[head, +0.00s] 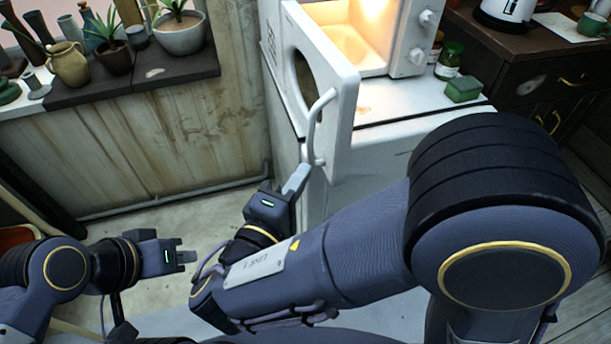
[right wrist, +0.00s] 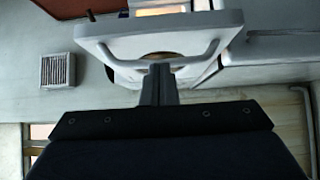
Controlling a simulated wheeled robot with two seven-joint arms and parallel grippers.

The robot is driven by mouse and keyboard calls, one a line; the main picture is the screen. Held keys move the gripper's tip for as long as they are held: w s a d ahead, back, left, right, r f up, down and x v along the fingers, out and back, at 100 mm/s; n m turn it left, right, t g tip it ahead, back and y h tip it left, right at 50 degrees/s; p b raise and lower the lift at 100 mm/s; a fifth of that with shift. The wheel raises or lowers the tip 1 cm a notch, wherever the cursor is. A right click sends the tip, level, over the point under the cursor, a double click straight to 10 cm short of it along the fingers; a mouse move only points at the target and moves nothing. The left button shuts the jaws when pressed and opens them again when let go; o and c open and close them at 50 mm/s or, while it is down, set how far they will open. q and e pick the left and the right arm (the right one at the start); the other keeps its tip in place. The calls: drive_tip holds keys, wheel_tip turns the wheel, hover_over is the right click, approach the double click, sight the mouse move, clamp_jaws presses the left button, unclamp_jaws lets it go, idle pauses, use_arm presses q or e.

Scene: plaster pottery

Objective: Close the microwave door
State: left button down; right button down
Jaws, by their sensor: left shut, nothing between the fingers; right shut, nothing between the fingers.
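The white microwave (head: 362,30) stands on a white cabinet, with its lit interior exposed. Its door (head: 330,75) is swung wide open toward me, with a round window and a curved white handle (head: 318,125) on its near edge. My right gripper (head: 299,176) is shut and empty, just below the handle's lower end; whether it touches is unclear. In the right wrist view the shut fingers (right wrist: 158,80) point at the door (right wrist: 120,30), in front of the handle (right wrist: 205,55). My left gripper (head: 187,257) is shut and empty at the lower left, away from the microwave.
A green jar (head: 449,60) and a green sponge (head: 463,90) sit on the cabinet top right of the microwave. Potted plants and vases, including a beige jug (head: 68,64), line the sill at left. Floor (head: 200,205) between the left gripper and the wall is clear.

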sight(330, 133)
use_arm(q)
drive_tip(key=shift+r+p, duration=0.5)
drive_tip(key=shift+r, duration=0.15)
use_arm(e)
drive_tip(key=x, duration=0.8)
use_arm(q)
drive_tip(key=shift+f, duration=0.1)
use_arm(e)
drive_tip(key=shift+d, duration=0.1)
